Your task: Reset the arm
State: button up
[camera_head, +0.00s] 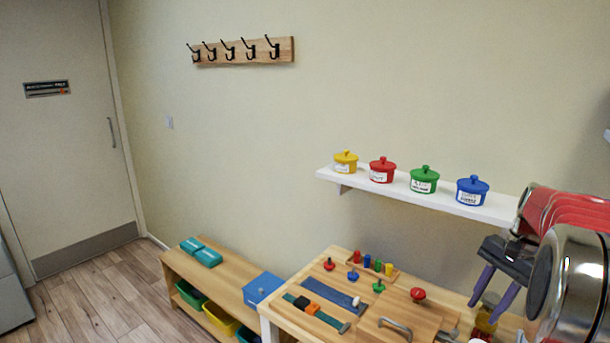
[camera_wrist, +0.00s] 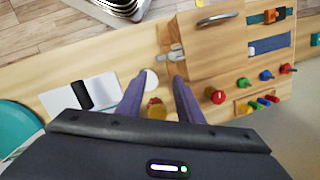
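My gripper (camera_head: 483,310) is at the right of the head view, above the right part of the wooden table (camera_head: 312,262). Its two purple fingers point down and stand apart. In the wrist view my gripper (camera_wrist: 159,80) shows a clear gap between the fingertips and nothing held. A small yellow and red item (camera_wrist: 157,108) shows between the fingers, apparently below them on the table. In the head view it is partly hidden by the fingers.
A wooden activity board with a metal handle (camera_head: 396,328), knobs and pegs covers the table. Above it, a white shelf (camera_head: 335,177) holds yellow (camera_head: 345,162), red (camera_head: 382,170), green (camera_head: 424,180) and blue (camera_head: 472,191) pots. A low bench (camera_head: 217,279) stands left. Floor near the door is clear.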

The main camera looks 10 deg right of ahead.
jog(key=s+a+r+n+t+h, duration=0.1)
jog(key=s+a+n, duration=0.3)
jog(key=a, duration=0.7)
jog(key=s+a+r+n+t, duration=0.1)
jog(key=s+a+n, duration=0.4)
jog(key=a, duration=0.7)
jog(key=s+a+r+n+t+h, duration=0.1)
jog(key=s+a+n+t, duration=0.2)
jog(key=a, duration=0.8)
jog(key=shift+s+a+n+h, duration=0.3)
jog(key=shift+s+n, duration=0.7)
jog(key=shift+s, duration=0.1)
jog(key=shift+d, duration=0.15)
